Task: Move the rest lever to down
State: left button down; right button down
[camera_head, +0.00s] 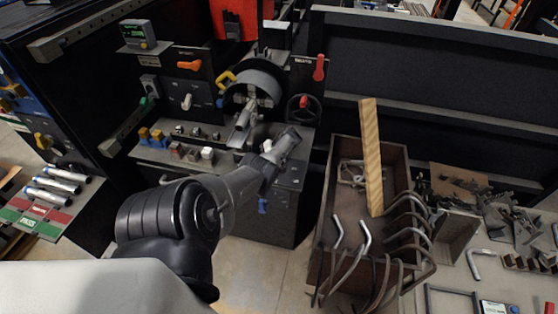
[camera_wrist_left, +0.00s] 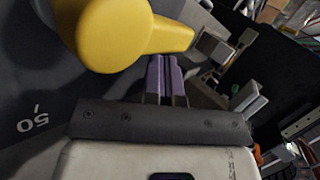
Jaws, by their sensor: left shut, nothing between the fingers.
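A yellow lever (camera_head: 226,79) sits at the upper left rim of the round dark wheel on the machine in the head view. I cannot read a label that names it as the rest lever. In the left wrist view a large yellow lever (camera_wrist_left: 110,30) fills the top left, its arm pointing right. My left gripper (camera_wrist_left: 166,58) is shut and empty, its two purple fingers together just below that lever arm. I cannot tell whether they touch it. In the head view my left arm reaches to the machine; its fingertips are hard to make out. My right gripper is not in view.
The machine panel also carries an orange handle (camera_head: 189,65), a white lever (camera_head: 186,102), a red lever (camera_head: 319,68) and a small red-knobbed handwheel (camera_head: 304,103). Coloured blocks (camera_head: 176,150) stand on its ledge. A brown crate (camera_head: 343,146) with a wooden plank and bent rods stands right.

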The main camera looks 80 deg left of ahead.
pick_arm(q)
jog(key=shift+r, duration=0.1)
dwell(0.5)
jog(key=shift+w+r, duration=0.2)
jog(key=shift+r, duration=0.05)
jog(key=v, duration=1.3)
jog(key=shift+w+a, duration=0.1)
jog(key=shift+f, duration=0.1)
